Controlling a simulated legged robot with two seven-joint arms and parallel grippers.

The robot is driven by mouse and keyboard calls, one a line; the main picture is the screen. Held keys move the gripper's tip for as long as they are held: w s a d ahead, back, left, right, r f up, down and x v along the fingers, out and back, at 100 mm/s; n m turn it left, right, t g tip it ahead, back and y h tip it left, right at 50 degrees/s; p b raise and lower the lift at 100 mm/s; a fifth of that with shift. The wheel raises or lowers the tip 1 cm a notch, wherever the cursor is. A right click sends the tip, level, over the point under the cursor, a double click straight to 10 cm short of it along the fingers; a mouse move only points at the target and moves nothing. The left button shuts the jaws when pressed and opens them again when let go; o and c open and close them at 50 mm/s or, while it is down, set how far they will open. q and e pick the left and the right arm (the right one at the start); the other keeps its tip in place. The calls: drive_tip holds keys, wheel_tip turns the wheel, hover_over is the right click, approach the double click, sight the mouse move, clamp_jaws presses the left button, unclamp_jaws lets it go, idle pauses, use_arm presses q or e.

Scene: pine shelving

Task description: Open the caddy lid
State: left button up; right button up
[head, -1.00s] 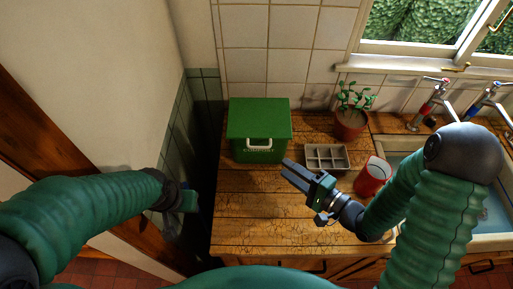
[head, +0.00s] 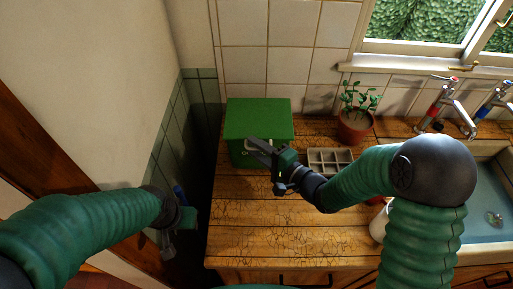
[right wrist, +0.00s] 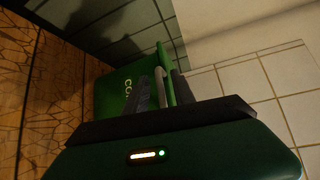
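The green caddy (head: 258,118) stands at the counter's back left with its lid shut. Its pale handle (right wrist: 160,80) shows at the lid's front edge in the right wrist view; my right gripper hides it in the head view. The right gripper (head: 254,146) is at the caddy's front. In the right wrist view its dark fingers (right wrist: 162,92) are apart, one on each side of the handle and lid edge; I cannot tell whether they touch. My left gripper (head: 170,243) hangs low at the left, away from the caddy; its fingers are unclear.
A divided tray (head: 330,160) lies right of the caddy. A potted plant (head: 355,120) stands behind it. A red and white mug (head: 380,222) is partly hidden by my right arm. The sink (head: 485,205) is at the right. The counter's front left (head: 270,235) is clear.

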drive_tip(key=shift+d, duration=0.1)
drive_tip(key=c, duration=0.7)
clamp_jaws()
drive_tip(key=shift+s+f, duration=0.15)
drive_tip(key=shift+f, duration=0.1)
